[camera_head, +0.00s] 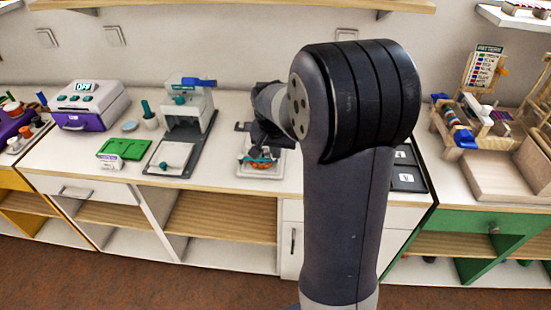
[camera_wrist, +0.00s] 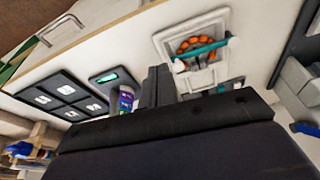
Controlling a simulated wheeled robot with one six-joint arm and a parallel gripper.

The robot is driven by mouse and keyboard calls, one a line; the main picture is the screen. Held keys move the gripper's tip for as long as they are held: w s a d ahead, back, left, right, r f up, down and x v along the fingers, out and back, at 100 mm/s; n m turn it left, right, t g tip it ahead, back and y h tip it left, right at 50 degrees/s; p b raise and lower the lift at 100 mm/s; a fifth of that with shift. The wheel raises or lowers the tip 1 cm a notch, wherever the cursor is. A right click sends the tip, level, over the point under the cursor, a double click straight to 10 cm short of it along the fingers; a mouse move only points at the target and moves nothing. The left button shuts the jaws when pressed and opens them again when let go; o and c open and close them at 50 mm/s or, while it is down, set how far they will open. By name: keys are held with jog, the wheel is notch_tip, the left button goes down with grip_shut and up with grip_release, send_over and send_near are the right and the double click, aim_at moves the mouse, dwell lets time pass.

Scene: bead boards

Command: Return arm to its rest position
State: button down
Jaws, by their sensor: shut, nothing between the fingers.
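My gripper (camera_wrist: 158,86) is shut, its two dark fingers together at the middle of the wrist view, with nothing between them. In the head view my dark arm rises at centre right and bends over the white counter (camera_head: 225,150). The gripper end there is mostly hidden behind the arm, above a white square tray (camera_head: 246,170). In the wrist view the tray (camera_wrist: 166,42) holds a ring of orange beads (camera_wrist: 190,44) with a teal tool (camera_wrist: 207,49) lying across it. The fingers are apart from the tray.
A dark board with numbered squares (camera_wrist: 60,97) lies beside a purple-labelled bottle (camera_wrist: 127,99). In the head view a press (camera_head: 188,112), a green board (camera_head: 124,149) and a purple-white box marked OFF (camera_head: 88,104) stand left.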

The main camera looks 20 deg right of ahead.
jog(key=shift+v, duration=1.85)
jog(key=shift+s+d, duration=0.1)
jog(key=shift+d, duration=0.05)
